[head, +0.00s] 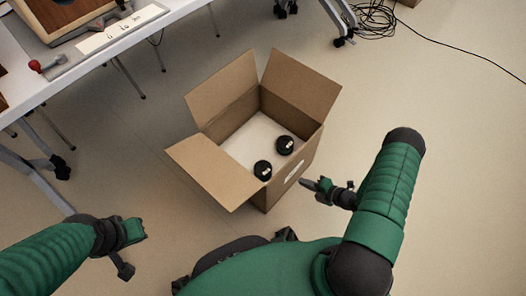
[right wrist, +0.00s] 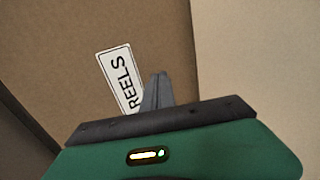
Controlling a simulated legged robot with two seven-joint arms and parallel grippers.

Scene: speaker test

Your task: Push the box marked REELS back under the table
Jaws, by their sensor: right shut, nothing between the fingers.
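The open cardboard box (head: 228,145) stands on the floor in the middle of the head view, flaps spread, with two black round reels (head: 284,145) (head: 263,170) inside. Its white label shows small on the side facing my right gripper and reads REELS (right wrist: 119,78) in the right wrist view. My right gripper (head: 308,184) is shut and empty, just right of that side. Its fingers (right wrist: 158,90) overlap the label's edge in the right wrist view; I cannot tell if they touch the box. My left gripper (head: 138,230) is at lower left, away from the box; its jaws are unclear. The table (head: 128,38) is at upper left.
Table legs (head: 40,180) stand on the floor at left. A red-handled tool (head: 42,66) and a wooden tray lie on the table. Black cables (head: 375,20) and wheeled legs (head: 342,25) are at the top. Floor between box and table is mostly clear.

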